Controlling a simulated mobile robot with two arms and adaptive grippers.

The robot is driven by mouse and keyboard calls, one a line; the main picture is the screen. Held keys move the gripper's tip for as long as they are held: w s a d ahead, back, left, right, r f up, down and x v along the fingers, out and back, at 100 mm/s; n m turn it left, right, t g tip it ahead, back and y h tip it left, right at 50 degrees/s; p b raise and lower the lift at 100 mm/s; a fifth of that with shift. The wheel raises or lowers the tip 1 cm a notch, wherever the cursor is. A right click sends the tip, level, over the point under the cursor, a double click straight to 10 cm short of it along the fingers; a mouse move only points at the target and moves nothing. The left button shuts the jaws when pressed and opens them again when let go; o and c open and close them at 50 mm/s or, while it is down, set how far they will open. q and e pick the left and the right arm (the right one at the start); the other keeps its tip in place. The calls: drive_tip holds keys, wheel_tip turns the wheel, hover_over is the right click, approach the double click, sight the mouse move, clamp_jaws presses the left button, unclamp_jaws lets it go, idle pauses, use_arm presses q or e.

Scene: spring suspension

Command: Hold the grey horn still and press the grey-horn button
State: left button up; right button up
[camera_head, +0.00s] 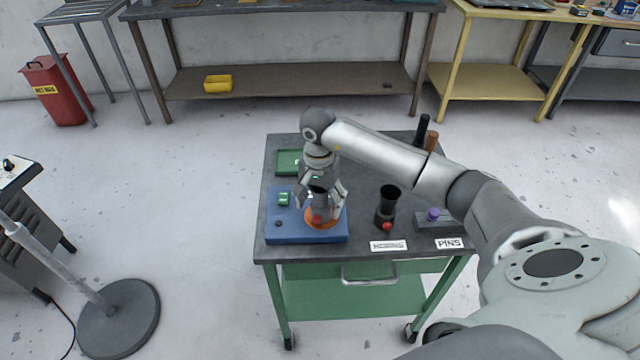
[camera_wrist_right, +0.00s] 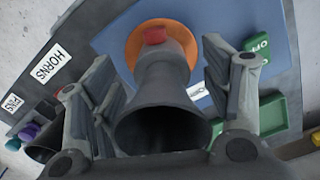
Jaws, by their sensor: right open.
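The grey horn (camera_head: 321,203) stands on an orange disc (camera_head: 333,222) on the blue board (camera_head: 300,235). In the right wrist view the grey horn (camera_wrist_right: 162,85) has its wide mouth toward the camera. A red button (camera_head: 317,219) sits at the horn's base, and it also shows in the right wrist view (camera_wrist_right: 153,35). My right gripper (camera_head: 322,197) points down over the horn. Its fingers are open, one on each side of the horn, with gaps visible in the right wrist view (camera_wrist_right: 158,65). My left gripper is not in view.
A black horn (camera_head: 389,197) with a red button stands to the right, by the HORNS label (camera_head: 388,245). A grey block with a purple knob (camera_head: 434,214) is near the PINS label (camera_head: 449,243). A green tray (camera_head: 288,162) lies behind the board; a green block (camera_head: 283,198) sits on it.

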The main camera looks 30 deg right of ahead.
drive_tip(key=shift+f, duration=0.7)
drive_tip(key=shift+c, duration=0.6)
drive_tip(key=c, duration=1)
drive_tip(key=o, duration=0.6)
drive_tip(key=c, duration=0.5)
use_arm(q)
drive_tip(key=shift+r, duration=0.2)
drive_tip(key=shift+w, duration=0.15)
